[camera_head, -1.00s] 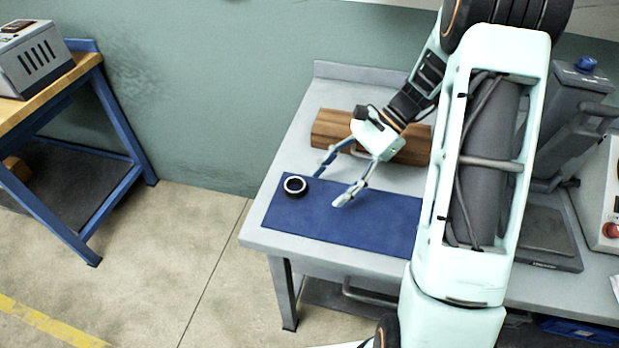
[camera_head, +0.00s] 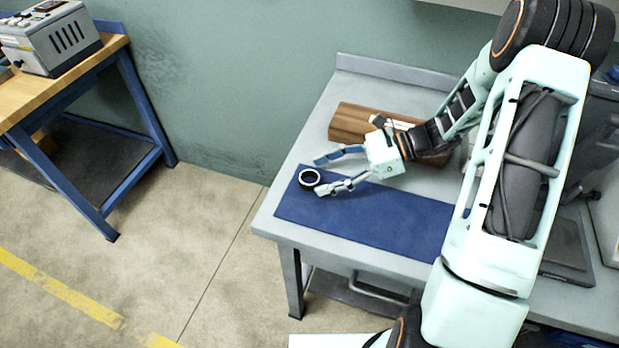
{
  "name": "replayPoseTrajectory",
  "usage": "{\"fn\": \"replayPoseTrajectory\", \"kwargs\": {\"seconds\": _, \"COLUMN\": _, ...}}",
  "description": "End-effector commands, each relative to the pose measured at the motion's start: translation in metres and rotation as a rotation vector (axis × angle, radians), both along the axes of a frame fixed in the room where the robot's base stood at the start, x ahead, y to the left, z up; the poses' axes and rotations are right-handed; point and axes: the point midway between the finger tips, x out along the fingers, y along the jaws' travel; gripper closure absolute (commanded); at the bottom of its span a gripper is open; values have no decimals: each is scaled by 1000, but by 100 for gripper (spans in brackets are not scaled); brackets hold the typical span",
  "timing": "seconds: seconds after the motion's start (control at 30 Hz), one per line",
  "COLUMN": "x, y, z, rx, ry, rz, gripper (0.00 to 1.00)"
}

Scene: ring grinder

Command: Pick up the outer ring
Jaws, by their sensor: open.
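The outer ring (camera_head: 309,179) is a small dark ring with a light inner rim. It lies on the left end of the blue mat (camera_head: 370,221) on the grey table. My gripper (camera_head: 320,175) is open, its fingers pointing left. One finger is just behind the ring and the other is at its front right, so the ring lies at the fingertips. Whether the fingers touch the ring, and how high they are above the mat, I cannot tell.
A wooden block (camera_head: 352,123) lies behind the mat, partly hidden by my arm. The grey table (camera_head: 290,232) has a raised back edge. A wooden-topped bench (camera_head: 100,50) with a grey device (camera_head: 50,42) stands at the left. The front of the mat is clear.

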Motion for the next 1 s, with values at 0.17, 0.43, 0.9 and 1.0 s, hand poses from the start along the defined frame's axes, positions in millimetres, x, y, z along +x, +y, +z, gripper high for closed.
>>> {"fn": "replayPoseTrajectory", "kwargs": {"seconds": 0.17, "x": -1, "y": 21, "z": -9, "rx": 0, "ry": 2, "rz": 1, "gripper": 42}}
{"fn": "replayPoseTrajectory", "kwargs": {"seconds": 0.43, "x": -1, "y": 24, "z": -11, "rx": -1, "ry": 0, "rz": 0, "gripper": 42}}
{"fn": "replayPoseTrajectory", "kwargs": {"seconds": 0.9, "x": -1, "y": 24, "z": -11, "rx": 0, "ry": -1, "rz": 0, "gripper": 90}}
{"fn": "replayPoseTrajectory", "kwargs": {"seconds": 1.0, "x": -1, "y": 24, "z": -11, "rx": -1, "ry": -1, "rz": 0, "gripper": 90}}
